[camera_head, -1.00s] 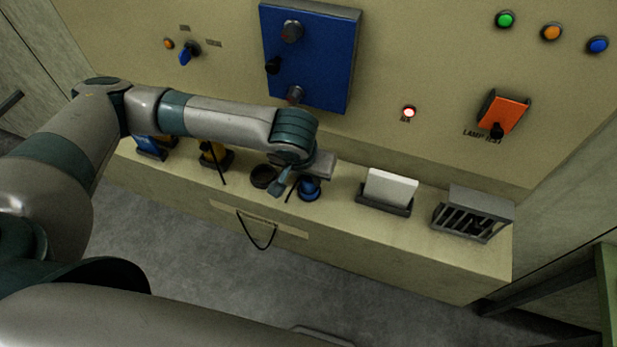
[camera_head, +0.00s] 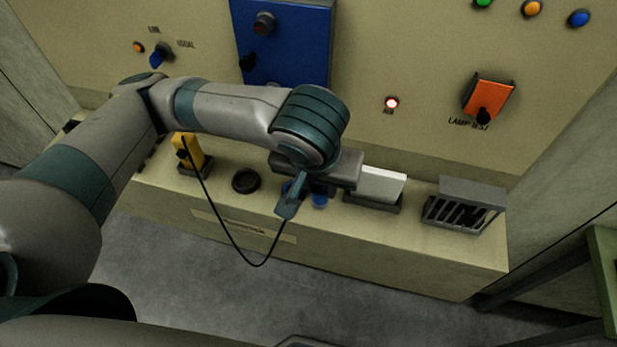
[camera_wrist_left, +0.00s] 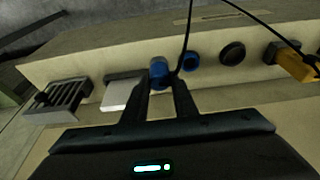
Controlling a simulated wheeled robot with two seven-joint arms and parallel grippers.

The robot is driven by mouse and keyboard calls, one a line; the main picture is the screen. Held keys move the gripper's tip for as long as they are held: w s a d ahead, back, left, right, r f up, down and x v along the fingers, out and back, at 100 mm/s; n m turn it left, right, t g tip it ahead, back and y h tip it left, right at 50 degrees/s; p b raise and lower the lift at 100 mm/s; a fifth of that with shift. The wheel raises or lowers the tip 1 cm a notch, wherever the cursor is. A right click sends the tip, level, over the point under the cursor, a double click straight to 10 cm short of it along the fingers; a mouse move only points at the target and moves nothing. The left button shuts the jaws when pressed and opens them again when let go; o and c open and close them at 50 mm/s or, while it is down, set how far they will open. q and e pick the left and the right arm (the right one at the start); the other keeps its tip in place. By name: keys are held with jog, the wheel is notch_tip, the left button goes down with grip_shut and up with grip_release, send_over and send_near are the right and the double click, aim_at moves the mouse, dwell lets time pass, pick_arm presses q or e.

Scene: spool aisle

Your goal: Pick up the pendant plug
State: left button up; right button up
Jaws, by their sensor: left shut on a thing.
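The blue pendant plug (camera_head: 319,200) is held by my left gripper (camera_head: 305,208), above the front part of the ledge. In the left wrist view the plug (camera_wrist_left: 159,74) shows at the tips of the two dark fingers (camera_wrist_left: 160,88), which are shut on it. A black cable (camera_head: 238,252) hangs in a loop from the yellow pendant (camera_head: 190,150) to the gripper. A blue round holder (camera_wrist_left: 191,61) shows beside the plug in the wrist view. In the head view my finger partly hides this holder. My right gripper is not in view.
The ledge (camera_head: 400,250) carries a black round cup (camera_head: 245,181), a white block in a dark tray (camera_head: 372,203) and a grey slotted box (camera_head: 463,205). Behind rises a panel with a blue box (camera_head: 285,45) and an orange switch (camera_head: 487,98). Floor in front is clear.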

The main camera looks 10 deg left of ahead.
pick_arm(q)
jog(key=shift+s+d+r, duration=0.35)
jog(key=shift+s+d, duration=0.05)
jog(key=shift+d, duration=0.05)
dwell(0.5)
